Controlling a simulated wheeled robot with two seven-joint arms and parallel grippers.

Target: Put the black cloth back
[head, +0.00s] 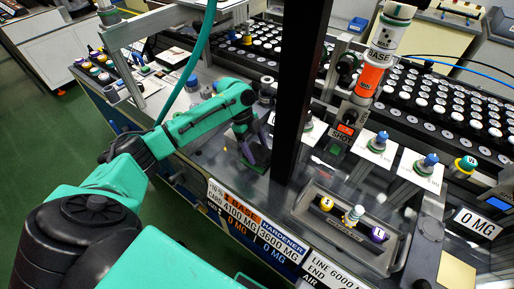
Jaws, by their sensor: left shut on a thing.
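My left arm reaches in from the left over the grey workbench (212,140). My left gripper (254,150) points down at the bench top, left of the black post, and is shut on a small dark piece. The piece, which I take to be the black cloth (259,158), shows at the fingertips, low at the bench surface. The fingers partly hide it, and I cannot tell whether it touches the bench. My right gripper is not in view.
A black post (299,80) stands right beside my left gripper. A tray (340,233) with small capped bottles lies at the front right. An orange and white BASE cylinder (372,78) stands behind it. Racks of white-capped vials (440,100) fill the back. A teal hose (200,50) hangs at the left.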

